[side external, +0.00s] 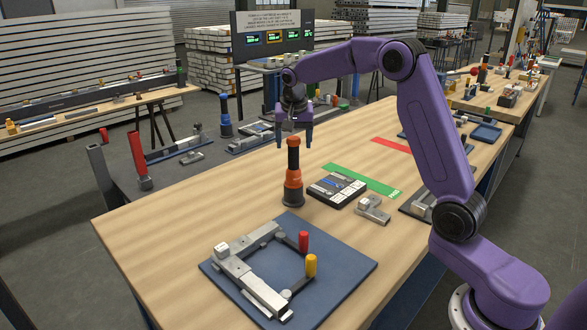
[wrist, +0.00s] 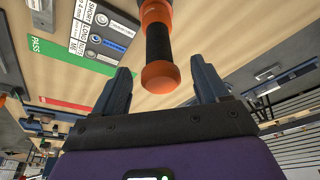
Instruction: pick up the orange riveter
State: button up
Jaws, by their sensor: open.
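The orange riveter (side external: 293,182) stands upright on the wooden table, with an orange top, a black grip and an orange body on a dark base. My gripper (side external: 294,141) is open and empty, pointing down, close to the riveter's top in the side view. In the wrist view the riveter (wrist: 158,42) shows from above, its orange cap ahead of the gap between my two fingers (wrist: 164,82). The fingers do not visibly touch it. The riveter's base is cut off in the wrist view.
A blue plate (side external: 350,268) with a metal frame (side external: 241,276) and red and yellow handles lies in front. Bare wood lies left.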

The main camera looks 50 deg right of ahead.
aim_at(293, 150)
jog(key=x, duration=0.4)
jog(key=shift+a+f, duration=0.1)
jog(key=shift+f, duration=0.05)
jog(key=c, duration=1.1)
notch_tip(293, 150, up, 10)
jog(key=shift+r, duration=0.1)
